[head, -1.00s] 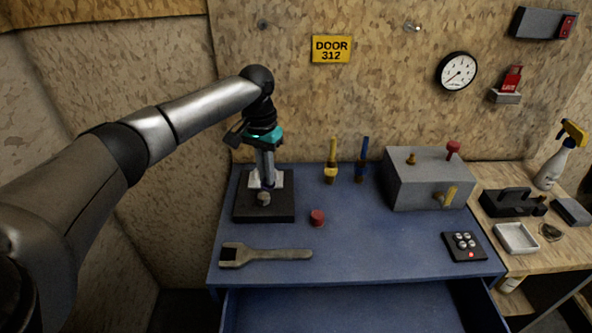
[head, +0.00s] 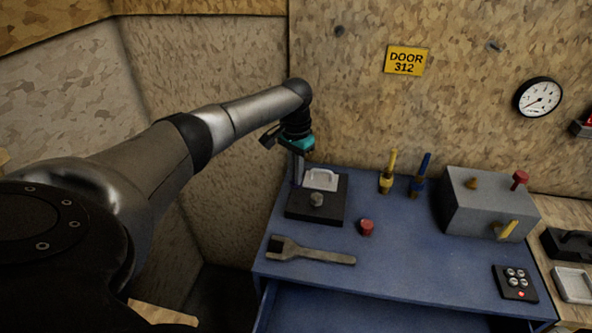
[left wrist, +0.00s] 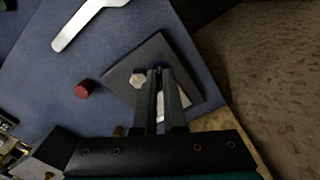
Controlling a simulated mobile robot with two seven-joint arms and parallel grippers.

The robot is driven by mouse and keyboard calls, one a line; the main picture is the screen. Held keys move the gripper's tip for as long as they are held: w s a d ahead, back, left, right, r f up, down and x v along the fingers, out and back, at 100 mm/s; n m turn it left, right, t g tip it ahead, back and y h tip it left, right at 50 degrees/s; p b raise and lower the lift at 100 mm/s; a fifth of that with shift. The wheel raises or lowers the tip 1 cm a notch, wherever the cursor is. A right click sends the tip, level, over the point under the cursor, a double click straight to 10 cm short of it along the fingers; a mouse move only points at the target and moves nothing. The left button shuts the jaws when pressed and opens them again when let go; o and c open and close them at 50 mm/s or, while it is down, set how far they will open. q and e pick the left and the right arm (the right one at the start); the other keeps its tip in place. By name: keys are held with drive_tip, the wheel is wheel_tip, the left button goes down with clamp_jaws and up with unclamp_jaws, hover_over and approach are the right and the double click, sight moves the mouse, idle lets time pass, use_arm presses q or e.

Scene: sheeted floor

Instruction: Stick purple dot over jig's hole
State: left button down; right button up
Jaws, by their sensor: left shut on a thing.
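The jig is a dark square block (head: 303,207) on the left of the blue bench top, with a white plate and a grey knob (head: 317,199) on it. It also shows in the left wrist view (left wrist: 125,78). My left gripper (head: 297,182) points down at the jig's left rear side, beside the white plate. In the left wrist view its fingers (left wrist: 160,72) are close together over the jig. My right gripper is out of view.
Yellow and blue tools (head: 387,175) stand behind, and a grey box (head: 490,205) stands to the right. The middle of the blue bench (head: 420,250) is clear.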

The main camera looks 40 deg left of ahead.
use_arm(q)
drive_tip(key=b, duration=0.4)
hover_over(296, 204)
wheel_tip(296, 204, down, 6)
drive_tip(key=shift+r, duration=0.15)
drive_tip(key=shift+a+f, duration=0.1)
drive_tip(key=shift+f, duration=0.35)
drive_tip(key=shift+p, duration=0.55)
idle(0.4)
drive_tip(key=shift+f, duration=0.4)
idle(0.3)
drive_tip(key=c, duration=0.9)
unclamp_jaws()
wheel_tip(296, 204, up, 15)
drive_tip(key=shift+r+p, duration=0.15)
drive_tip(key=shift+p, duration=0.5)
